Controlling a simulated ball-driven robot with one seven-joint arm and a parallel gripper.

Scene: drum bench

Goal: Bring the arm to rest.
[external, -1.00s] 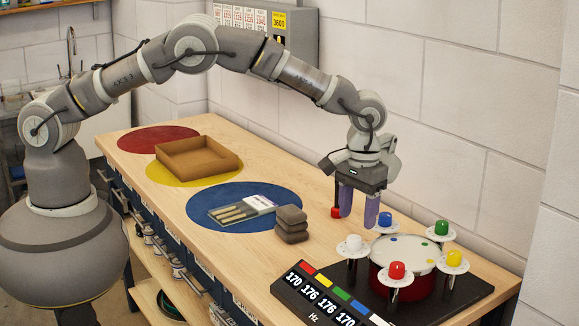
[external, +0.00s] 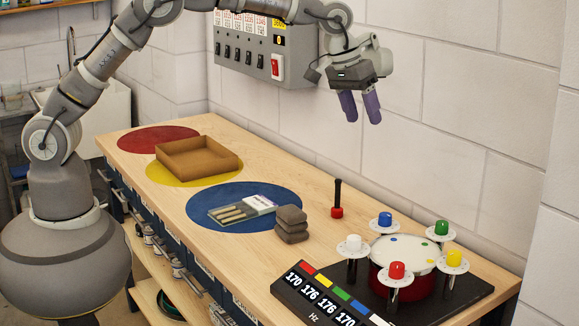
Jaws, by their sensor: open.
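The white jig knob (external: 353,243) is on top of a post at the left of the drum jig, with a pale dial disc under it. I cannot read its setting. The drum (external: 404,252) sits in the middle of the jig, with a white head carrying small coloured dots. My gripper (external: 361,108) is open and empty, high above the bench near the back wall. It is well above the white knob and apart from everything.
Red (external: 397,270), blue (external: 385,218), green (external: 441,227) and yellow (external: 454,257) knobs stand around the drum. A red tool with a black handle (external: 337,200) stands upright behind. Brown blocks (external: 291,224) are stacked left of the jig. A wall switch box (external: 262,48) hangs behind my arm.

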